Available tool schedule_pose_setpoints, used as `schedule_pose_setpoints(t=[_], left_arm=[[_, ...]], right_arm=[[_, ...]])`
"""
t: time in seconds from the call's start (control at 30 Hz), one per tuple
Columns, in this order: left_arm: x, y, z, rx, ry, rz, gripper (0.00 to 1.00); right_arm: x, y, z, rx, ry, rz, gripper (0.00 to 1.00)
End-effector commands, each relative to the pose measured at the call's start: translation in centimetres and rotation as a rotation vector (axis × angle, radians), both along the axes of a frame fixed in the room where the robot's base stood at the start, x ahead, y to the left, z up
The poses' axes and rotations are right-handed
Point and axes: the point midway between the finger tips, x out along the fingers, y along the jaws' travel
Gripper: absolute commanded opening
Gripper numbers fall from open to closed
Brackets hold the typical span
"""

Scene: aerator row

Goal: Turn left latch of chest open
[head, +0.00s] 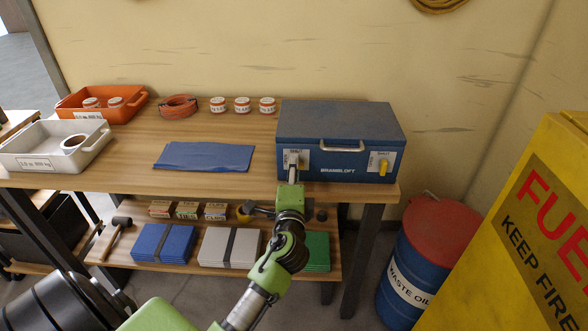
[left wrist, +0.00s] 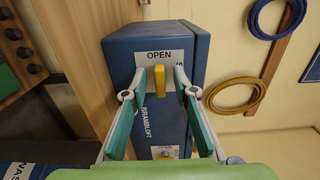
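The blue chest (head: 340,130) stands on the right end of the workbench, lid down. Its left latch has a yellow handle (left wrist: 160,80) on a white plate; in the left wrist view it lies in line with the word OPEN, its end just below that word. My left gripper (left wrist: 160,92) is open, one finger on each side of this handle, with gaps visible. In the head view the gripper (head: 292,175) covers most of the left latch. The right latch (head: 383,167) has its yellow handle upright near the word SHUT. My right gripper is not in view.
A blue folded sheet (head: 205,156) lies left of the chest on the workbench (head: 130,165). An orange tray (head: 75,108) and a white tray (head: 30,155) stand farther left. A waste oil drum (head: 430,250) and yellow cabinet (head: 540,220) are at right.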

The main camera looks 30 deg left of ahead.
Motion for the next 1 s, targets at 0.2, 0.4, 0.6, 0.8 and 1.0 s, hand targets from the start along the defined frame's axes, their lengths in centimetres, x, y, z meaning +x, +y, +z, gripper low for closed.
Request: schedule_pose_setpoints(t=[0.2, 0.4, 0.6, 0.8, 1.0], left_arm=[[-2.8, -1.7, -0.1, -0.004, 0.002, -0.001, 0.26], [-6.5, -4.0, -0.2, -0.003, 0.004, -0.001, 0.26], [-9.1, -5.6, -0.1, -0.002, 0.003, -0.001, 0.26], [-10.0, -6.2, 0.0, -0.002, 0.000, 0.000, 0.26], [-10.0, -6.2, 0.0, -0.002, -0.001, 0.000, 0.26]], right_arm=[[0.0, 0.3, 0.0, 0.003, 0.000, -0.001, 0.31], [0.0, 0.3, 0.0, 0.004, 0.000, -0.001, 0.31], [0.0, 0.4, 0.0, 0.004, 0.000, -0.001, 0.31], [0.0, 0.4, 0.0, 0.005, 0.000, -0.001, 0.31], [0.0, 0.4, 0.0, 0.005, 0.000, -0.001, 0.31]])
